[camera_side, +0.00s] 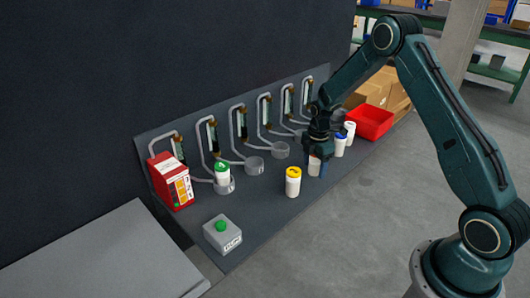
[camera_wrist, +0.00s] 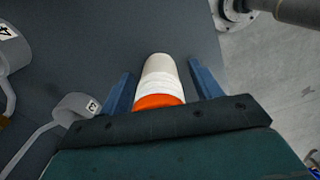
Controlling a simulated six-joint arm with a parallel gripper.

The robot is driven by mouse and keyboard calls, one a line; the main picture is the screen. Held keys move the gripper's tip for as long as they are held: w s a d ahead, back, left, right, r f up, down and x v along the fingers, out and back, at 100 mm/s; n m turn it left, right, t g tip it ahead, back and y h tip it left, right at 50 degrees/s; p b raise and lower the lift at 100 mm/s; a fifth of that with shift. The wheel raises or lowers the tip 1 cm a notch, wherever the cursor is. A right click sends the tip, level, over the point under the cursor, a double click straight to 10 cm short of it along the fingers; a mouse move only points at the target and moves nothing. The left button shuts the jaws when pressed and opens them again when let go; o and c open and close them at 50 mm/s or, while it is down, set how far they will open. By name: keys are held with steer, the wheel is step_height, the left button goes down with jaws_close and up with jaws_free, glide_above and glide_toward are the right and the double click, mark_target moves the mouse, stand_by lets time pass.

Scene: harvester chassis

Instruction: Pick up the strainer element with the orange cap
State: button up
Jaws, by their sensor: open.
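The strainer element with the orange cap (camera_wrist: 158,78) is a white cylinder. In the wrist view it lies between the two blue fingers of my gripper (camera_wrist: 162,84), its orange cap nearest the palm. A gap shows on each side, so the fingers flank it without gripping it. In the side view the white element (camera_side: 314,168) stands upright on the dark base plate, with my gripper (camera_side: 316,160) directly above and around it. Its cap is hidden by my gripper there.
A yellow-capped element (camera_side: 293,182) stands to the left. A blue-capped one (camera_side: 340,146) and another white one (camera_side: 350,130) stand close behind at right. A green-capped element (camera_side: 222,173) sits in a ring holder. A red bin (camera_side: 370,122), red box (camera_side: 171,182) and green-button box (camera_side: 222,236) are around.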

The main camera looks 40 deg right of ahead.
steer(key=shift+c, duration=0.4)
steer(key=c, duration=1)
steer(key=shift+r, duration=0.1)
step_height(320, 180, up, 20)
steer(key=shift+f, duration=0.1)
steer(key=shift+w, duration=0.1)
